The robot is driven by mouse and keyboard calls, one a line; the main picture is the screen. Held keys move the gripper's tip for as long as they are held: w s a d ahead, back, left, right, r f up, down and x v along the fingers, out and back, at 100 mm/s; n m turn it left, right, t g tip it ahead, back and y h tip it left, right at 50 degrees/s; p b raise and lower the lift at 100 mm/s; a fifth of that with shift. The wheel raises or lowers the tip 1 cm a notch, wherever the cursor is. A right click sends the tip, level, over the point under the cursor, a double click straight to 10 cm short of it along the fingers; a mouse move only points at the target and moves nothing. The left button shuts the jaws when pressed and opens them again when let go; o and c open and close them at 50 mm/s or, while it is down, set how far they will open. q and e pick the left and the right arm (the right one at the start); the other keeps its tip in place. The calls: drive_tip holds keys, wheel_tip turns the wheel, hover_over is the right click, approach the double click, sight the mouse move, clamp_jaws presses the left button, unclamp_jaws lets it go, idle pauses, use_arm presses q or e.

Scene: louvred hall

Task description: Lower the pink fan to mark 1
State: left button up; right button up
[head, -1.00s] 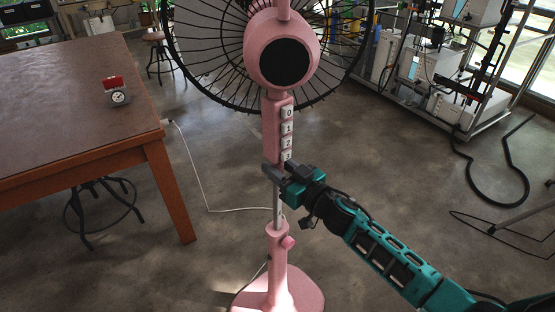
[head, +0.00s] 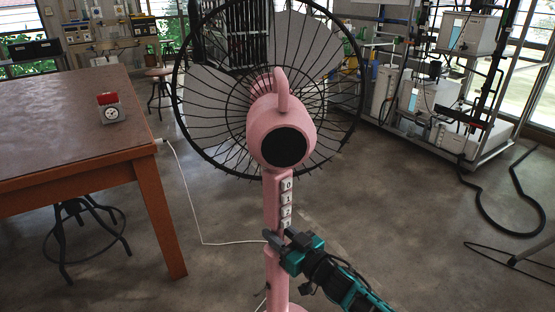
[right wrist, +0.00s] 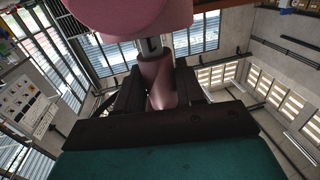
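The pink fan (head: 275,130) stands upright in the middle of the head view, with its dark round motor back facing me. Number tiles (head: 286,198) run down its pink upper column: 0, 1, 2 and a lowest one partly covered. My right gripper (head: 275,240) is at the column's lower end, just below the tiles. In the right wrist view, its dark fingers (right wrist: 157,92) lie on both sides of a pink part of the fan (right wrist: 158,75). The gripper hides the joint between upper column and lower pink post (head: 276,277). My left gripper is not in view.
A brown table (head: 75,115) stands at the left with a small red-topped device (head: 110,108) on it. A stool (head: 85,225) is beneath. A white cord (head: 190,190) runs over the floor. A metal equipment rack (head: 440,100) stands at the back right.

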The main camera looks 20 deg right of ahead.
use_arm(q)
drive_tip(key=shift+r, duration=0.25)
use_arm(e)
drive_tip(key=o, duration=0.5)
drive_tip(key=shift+r, duration=0.15)
drive_tip(key=shift+s+d+r+p, duration=0.1)
drive_tip(key=shift+s+d+p, duration=0.05)
drive_tip(key=shift+s+p, duration=0.3)
drive_tip(key=p+v, duration=0.2)
drive_tip(key=v, duration=0.3)
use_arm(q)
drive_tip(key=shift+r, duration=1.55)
use_arm(e)
drive_tip(key=shift+s+d, duration=0.2)
drive_tip(key=shift+s, duration=0.25)
drive_tip(key=shift+s, duration=0.1)
